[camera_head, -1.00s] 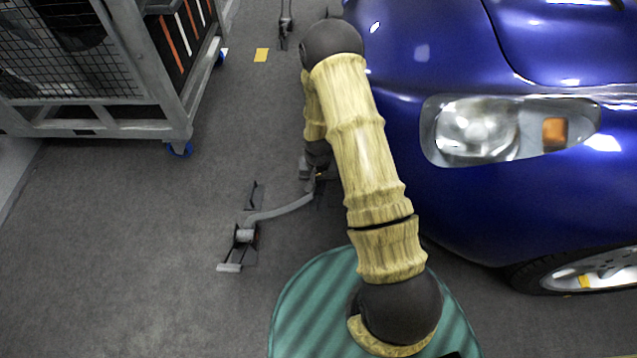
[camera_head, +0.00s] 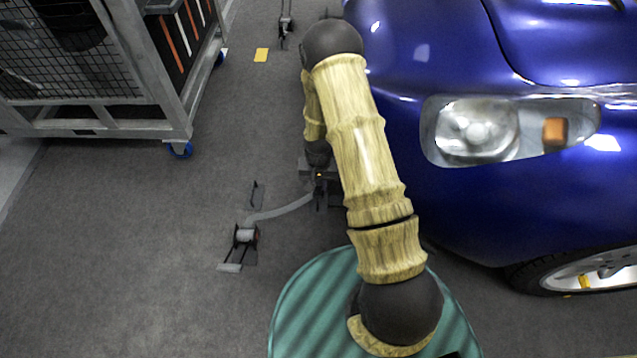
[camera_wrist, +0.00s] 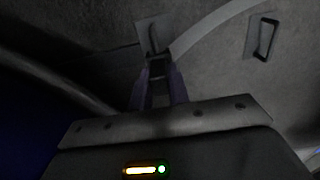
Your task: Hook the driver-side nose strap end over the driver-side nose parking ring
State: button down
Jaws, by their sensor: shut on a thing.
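My gripper (camera_wrist: 158,88) is shut on the strap end (camera_wrist: 155,65), a dark hook-like fitting at its fingertips. In the head view my gripper (camera_head: 318,184) is small and partly hidden by my arm. The grey strap (camera_head: 280,209) runs from it, left and down, to a floor ratchet (camera_head: 244,236); the strap also shows in the wrist view (camera_wrist: 212,28). A black ring on a grey plate (camera_wrist: 262,37), apparently the parking ring, lies right of the strap end, apart from it; it appears near the ratchet in the head view (camera_head: 257,193). A grey plate (camera_wrist: 147,33) shows behind the strap end.
The blue car (camera_head: 520,200) stands close on the right of my arm. A wheeled mesh cart (camera_head: 110,115) stands at upper left. Another floor fitting (camera_head: 286,25) is at the top. Open grey floor (camera_head: 120,260) lies left of the ratchet.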

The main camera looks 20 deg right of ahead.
jog(key=shift+r+p, duration=0.65)
jog(key=shift+p, duration=0.15)
dwell(0.6)
jog(key=shift+r+p, duration=1.95)
jog(key=shift+r, duration=0.05)
notch_tip(320, 180, up, 28)
jog(key=w+n+p, duration=0.2)
jog(key=n+p, duration=0.1)
jog(key=p, duration=1)
jog(key=shift+w+f+n, duration=0.15)
jog(key=shift+f+n, duration=0.1)
jog(key=shift+n, duration=0.05)
jog(key=shift+w, duration=0.1)
